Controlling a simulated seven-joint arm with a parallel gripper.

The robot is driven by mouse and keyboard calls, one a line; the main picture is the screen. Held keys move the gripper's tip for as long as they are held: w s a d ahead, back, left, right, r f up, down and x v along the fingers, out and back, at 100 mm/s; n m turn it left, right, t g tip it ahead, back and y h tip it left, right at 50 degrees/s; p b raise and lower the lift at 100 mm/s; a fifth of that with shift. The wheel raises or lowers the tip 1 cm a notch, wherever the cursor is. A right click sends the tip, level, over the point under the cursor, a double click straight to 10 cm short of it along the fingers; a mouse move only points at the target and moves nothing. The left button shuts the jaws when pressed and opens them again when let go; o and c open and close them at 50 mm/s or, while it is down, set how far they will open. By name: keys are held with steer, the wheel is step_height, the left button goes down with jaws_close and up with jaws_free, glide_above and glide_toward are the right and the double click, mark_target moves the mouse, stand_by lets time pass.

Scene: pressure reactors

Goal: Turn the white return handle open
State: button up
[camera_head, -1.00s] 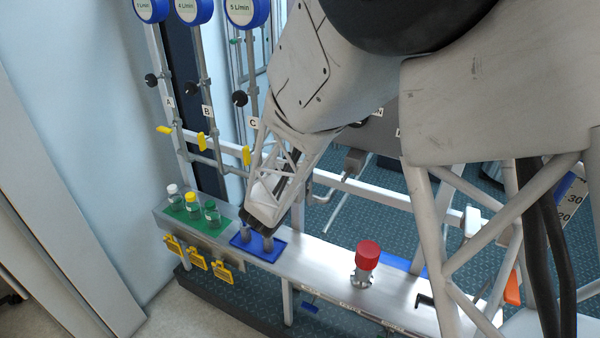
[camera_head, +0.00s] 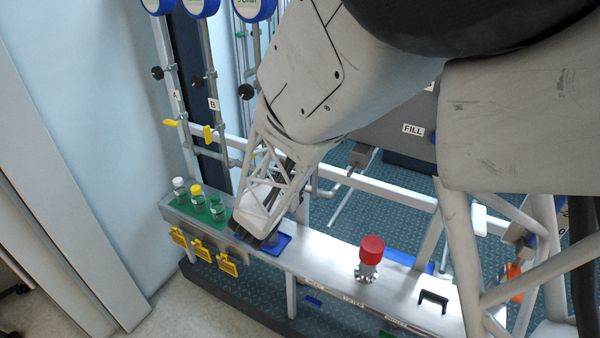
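My gripper (camera_head: 262,236) points down at the left end of the blue mat (camera_head: 283,243) on the steel shelf. The arm covers part of it, and I cannot tell whether the fingers are open or shut. Nothing is visibly held. A white block-like piece (camera_head: 480,219) shows at the right, behind my arm's struts; I cannot tell whether it is the return handle. No return label is readable.
A red-capped valve (camera_head: 371,252) and a black bracket handle (camera_head: 433,298) stand on the shelf (camera_head: 330,262). Several capped vials stand on a green mat (camera_head: 228,218) at the left, with yellow tags (camera_head: 203,250) below. Yellow levers (camera_head: 207,134) are on the upright pipes. A FILL label (camera_head: 413,129) shows behind.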

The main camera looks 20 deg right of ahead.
steer(key=shift+v, duration=0.9)
steer(key=s+d+r+m+g+y, duration=0.1)
steer(key=s+d+r+m+g, duration=0.1)
steer(key=s+d+m+g, duration=0.3)
steer(key=s+d+r+m+g+y, duration=0.1)
steer(key=s+r+m+g, duration=0.15)
steer(key=s+m, duration=0.4)
steer(key=s+d+r+m+g+y, duration=0.1)
steer(key=s+d+m+g, duration=0.25)
steer(key=s+m, duration=0.2)
steer(key=s+a+r+m+y, duration=0.6)
steer(key=s+a+m+y, duration=0.1)
steer(key=s+m+y, duration=0.2)
steer(key=shift+s+a+r+m+t+y, duration=0.2)
steer(key=shift+s+a+m+t+y, duration=0.15)
steer(key=shift+s+m, duration=0.45)
